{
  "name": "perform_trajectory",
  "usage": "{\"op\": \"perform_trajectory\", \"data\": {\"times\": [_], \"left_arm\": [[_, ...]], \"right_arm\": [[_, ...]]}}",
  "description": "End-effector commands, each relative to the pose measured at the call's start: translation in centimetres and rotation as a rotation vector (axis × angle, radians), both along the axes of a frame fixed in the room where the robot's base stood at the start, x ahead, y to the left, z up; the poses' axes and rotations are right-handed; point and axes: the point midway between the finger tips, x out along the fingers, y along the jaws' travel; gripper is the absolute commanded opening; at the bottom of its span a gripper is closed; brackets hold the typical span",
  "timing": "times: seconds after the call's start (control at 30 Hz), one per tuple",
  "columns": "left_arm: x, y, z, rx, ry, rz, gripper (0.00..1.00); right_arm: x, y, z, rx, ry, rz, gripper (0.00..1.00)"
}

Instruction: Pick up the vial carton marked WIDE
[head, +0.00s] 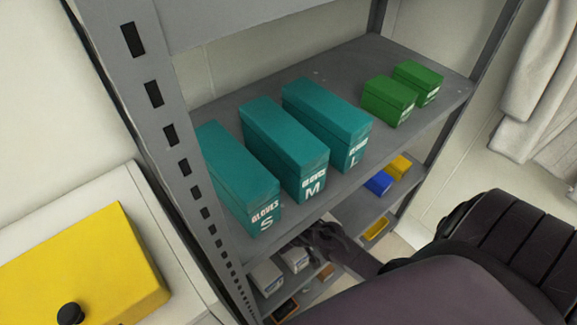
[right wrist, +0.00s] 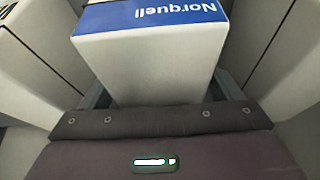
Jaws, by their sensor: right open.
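A white carton with a blue band reading "Norquell" (right wrist: 150,62) fills the middle of the right wrist view. No WIDE mark is readable on it. Other pale cartons stand close on its left (right wrist: 38,55) and right (right wrist: 285,60). In the head view, small white cartons (head: 266,277) (head: 294,258) sit on the lower shelf, their print too small to read. My right gripper (head: 322,236) reaches in at that shelf, beside these cartons. It is open, with the Norquell carton in front of its palm and its fingers partly hidden. My left gripper is out of view.
Teal glove boxes S (head: 238,178), M (head: 284,148) and L (head: 327,122) and green boxes (head: 388,100) (head: 418,82) stand on the shelf above. Blue (head: 379,182) and yellow (head: 398,166) items lie lower right. A perforated post (head: 165,125) bounds the left.

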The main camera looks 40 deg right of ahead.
Motion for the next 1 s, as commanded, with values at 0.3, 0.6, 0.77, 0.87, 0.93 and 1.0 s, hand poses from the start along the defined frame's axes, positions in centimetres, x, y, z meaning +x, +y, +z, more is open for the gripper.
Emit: {"op": "perform_trajectory", "data": {"times": [0.3, 0.6, 0.77, 0.87, 0.93, 1.0], "left_arm": [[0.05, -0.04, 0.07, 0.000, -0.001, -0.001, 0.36], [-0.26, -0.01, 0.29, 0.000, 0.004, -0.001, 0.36], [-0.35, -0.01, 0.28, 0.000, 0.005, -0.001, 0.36], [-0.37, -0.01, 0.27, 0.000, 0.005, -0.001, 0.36], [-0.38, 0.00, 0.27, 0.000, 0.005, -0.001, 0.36], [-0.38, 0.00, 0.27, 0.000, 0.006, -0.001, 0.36]], "right_arm": [[-0.02, 0.02, 0.01, 0.000, 0.000, 0.000, 0.85], [0.00, 0.03, -0.32, 0.001, 0.000, 0.000, 0.85], [0.01, 0.04, -0.43, 0.001, -0.001, 0.000, 0.85], [0.00, 0.04, -0.43, 0.001, -0.001, 0.000, 0.85], [0.00, 0.04, -0.43, 0.001, 0.000, 0.000, 0.83], [-0.01, 0.03, -0.43, 0.001, 0.000, 0.000, 0.74]]}}
